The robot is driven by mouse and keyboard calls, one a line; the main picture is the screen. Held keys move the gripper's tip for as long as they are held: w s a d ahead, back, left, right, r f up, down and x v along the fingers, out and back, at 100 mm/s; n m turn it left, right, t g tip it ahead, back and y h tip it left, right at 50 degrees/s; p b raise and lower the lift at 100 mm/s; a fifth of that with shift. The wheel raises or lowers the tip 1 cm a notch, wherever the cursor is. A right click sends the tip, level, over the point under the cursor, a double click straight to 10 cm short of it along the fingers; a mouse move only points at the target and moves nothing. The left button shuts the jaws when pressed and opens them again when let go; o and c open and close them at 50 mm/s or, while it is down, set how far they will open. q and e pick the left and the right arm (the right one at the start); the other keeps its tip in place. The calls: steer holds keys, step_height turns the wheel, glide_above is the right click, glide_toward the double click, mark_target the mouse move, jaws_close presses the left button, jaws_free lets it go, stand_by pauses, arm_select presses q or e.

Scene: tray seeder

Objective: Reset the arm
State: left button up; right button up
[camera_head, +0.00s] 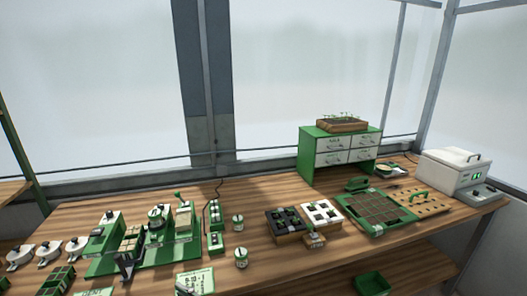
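Neither of my arms can be made out in the head view, and no gripper is clearly visible. A dark forked shape (127,266) stands at the front of the green seeder base (100,268); I cannot tell what it is. Another small dark shape (183,288) shows at the bottom edge, in front of a white-and-green card (202,279), and is too small to identify.
The wooden bench (262,262) is crowded at left with seeder parts. A black tray (284,224), white tray (322,212) and green gridded tray (378,211) sit centre-right. A green drawer cabinet (310,160) and white machine (451,173) stand behind.

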steer(key=w+d+f+m+g+h, duration=0.1)
steer(key=d+f+m+h, duration=0.25)
steer(key=d, duration=0.75)
steer(key=d+f+m+h, duration=0.2)
steer(key=d+f+h, duration=0.3)
steer(key=d, duration=0.5)
steer(key=s+d+f+m+g+h, duration=0.15)
steer(key=s+d, duration=0.25)
steer(key=d, duration=0.4)
steer(key=s+d+f+m+g+h, duration=0.1)
steer(key=s+d+f+m+h, duration=0.2)
steer(key=d, duration=0.4)
steer(key=s+d+g+h, duration=0.2)
steer(key=s+d, duration=0.2)
steer(key=d, duration=0.4)
step_height(320, 180, down, 33)
steer(key=s+g, duration=0.1)
steer(key=s, duration=0.2)
steer(key=s+d+f, duration=0.3)
steer(key=s+f, duration=0.7)
steer(key=s+d+f+g, duration=0.1)
steer(key=s+d+f, duration=0.2)
steer(key=s+f, duration=0.7)
steer(key=shift+s+n+h, duration=0.3)
steer(key=shift+s, duration=0.4)
